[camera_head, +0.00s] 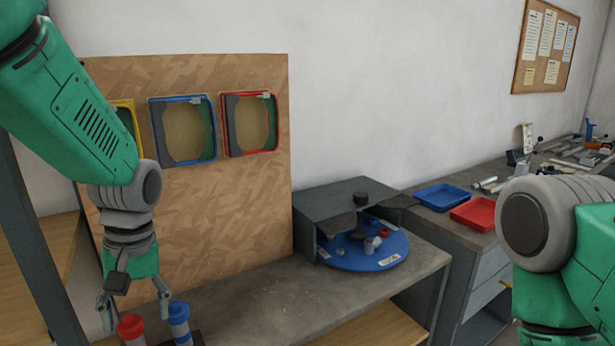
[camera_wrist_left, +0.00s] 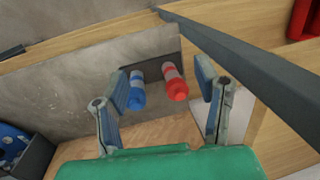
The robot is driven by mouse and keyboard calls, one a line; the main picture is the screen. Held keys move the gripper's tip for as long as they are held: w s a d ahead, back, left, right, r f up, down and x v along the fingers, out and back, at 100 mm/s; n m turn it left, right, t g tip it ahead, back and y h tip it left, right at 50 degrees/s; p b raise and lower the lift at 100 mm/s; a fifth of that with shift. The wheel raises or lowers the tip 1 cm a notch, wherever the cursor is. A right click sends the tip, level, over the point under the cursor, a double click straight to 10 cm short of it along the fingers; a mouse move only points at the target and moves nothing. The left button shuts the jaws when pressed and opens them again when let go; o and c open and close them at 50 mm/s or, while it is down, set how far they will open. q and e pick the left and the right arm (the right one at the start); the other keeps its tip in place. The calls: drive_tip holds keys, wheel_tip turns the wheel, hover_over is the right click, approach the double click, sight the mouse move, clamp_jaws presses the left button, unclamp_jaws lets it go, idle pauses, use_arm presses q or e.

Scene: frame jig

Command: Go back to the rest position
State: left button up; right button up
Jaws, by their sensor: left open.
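My left gripper (camera_head: 137,299) hangs fingers down at the left of the head view, above the bench's front left part. Its fingers are apart with nothing between them. Just beyond the fingers in the left wrist view stand a blue-capped cylinder (camera_wrist_left: 137,92) and a red-capped cylinder (camera_wrist_left: 175,84) on a dark holder. In the head view the red-capped one (camera_head: 131,328) and the blue-capped one (camera_head: 179,322) show at the bottom edge, partly cut off. My right arm comes in at the right edge, but its gripper is out of view.
A wooden board (camera_head: 230,190) with yellow, blue (camera_head: 183,128) and red frames (camera_head: 249,122) stands behind the bench. A grey housing with a blue turntable (camera_head: 350,258) sits on the bench. Blue (camera_head: 441,196) and red trays (camera_head: 474,213) lie farther right. The bench middle is clear.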

use_arm(q)
drive_tip(key=s+a+f+m+b, duration=0.15)
drive_tip(key=s+f+b, duration=0.3)
drive_tip(key=f, duration=0.95)
drive_tip(key=s+f+m+b, duration=0.25)
drive_tip(key=s+f, duration=0.35)
drive_tip(key=f, duration=0.8)
drive_tip(key=s+f+m+t+h+b, duration=0.1)
drive_tip(key=s+f+b, duration=0.6)
drive_tip(key=s+f, duration=0.8)
drive_tip(key=shift+a+m+t, duration=0.3)
drive_tip(key=shift+m+t, duration=0.2)
drive_tip(key=shift+m, duration=0.5)
use_arm(e)
wheel_tip(320, 180, down, 14)
drive_tip(key=s, duration=0.1)
drive_tip(key=shift+a+r, duration=0.15)
drive_tip(key=shift+a, duration=0.05)
